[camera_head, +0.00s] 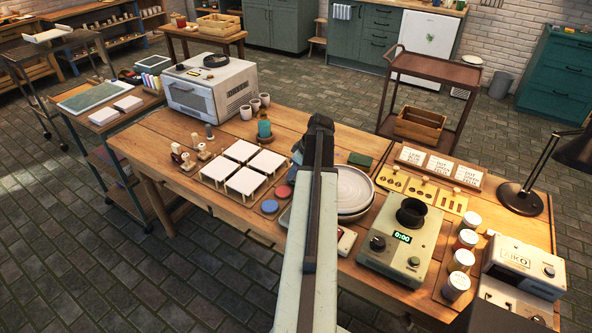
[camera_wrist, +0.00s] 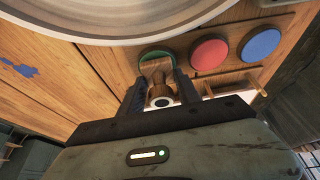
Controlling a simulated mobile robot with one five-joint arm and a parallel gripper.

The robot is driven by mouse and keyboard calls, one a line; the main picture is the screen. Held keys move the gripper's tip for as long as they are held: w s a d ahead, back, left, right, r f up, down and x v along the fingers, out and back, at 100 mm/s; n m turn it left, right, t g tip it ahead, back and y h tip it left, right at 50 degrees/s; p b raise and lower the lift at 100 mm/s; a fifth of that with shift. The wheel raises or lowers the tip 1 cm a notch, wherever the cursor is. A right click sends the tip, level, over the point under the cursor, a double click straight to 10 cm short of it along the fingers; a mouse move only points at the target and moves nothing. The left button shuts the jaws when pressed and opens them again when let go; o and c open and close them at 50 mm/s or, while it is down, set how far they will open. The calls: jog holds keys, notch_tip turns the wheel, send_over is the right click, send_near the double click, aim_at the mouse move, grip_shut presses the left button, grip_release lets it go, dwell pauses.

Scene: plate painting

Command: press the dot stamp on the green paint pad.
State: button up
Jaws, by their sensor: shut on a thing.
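My gripper (camera_wrist: 158,84) is shut on the dot stamp (camera_wrist: 158,70), a small wooden stamp with a pale ring and dark centre on its near end. The stamp's far end overlaps the green paint pad (camera_wrist: 150,51) in the wrist view. I cannot tell whether they touch. Only part of the green pad shows around the stamp. In the head view my arm and the dark wrist hide the stamp and fingertips.
The red pad (camera_wrist: 210,52) and blue pad (camera_wrist: 262,43) sit in a row beside the green one. A stack of pale plates (camera_head: 355,190) stands close by. White square tiles (camera_head: 243,151) on stands and several small stamps (camera_head: 188,161) are to the left.

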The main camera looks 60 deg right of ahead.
dwell(0.6)
notch_tip(320, 180, up, 7)
jog(key=p, duration=0.7)
jog(key=shift+r, duration=0.1)
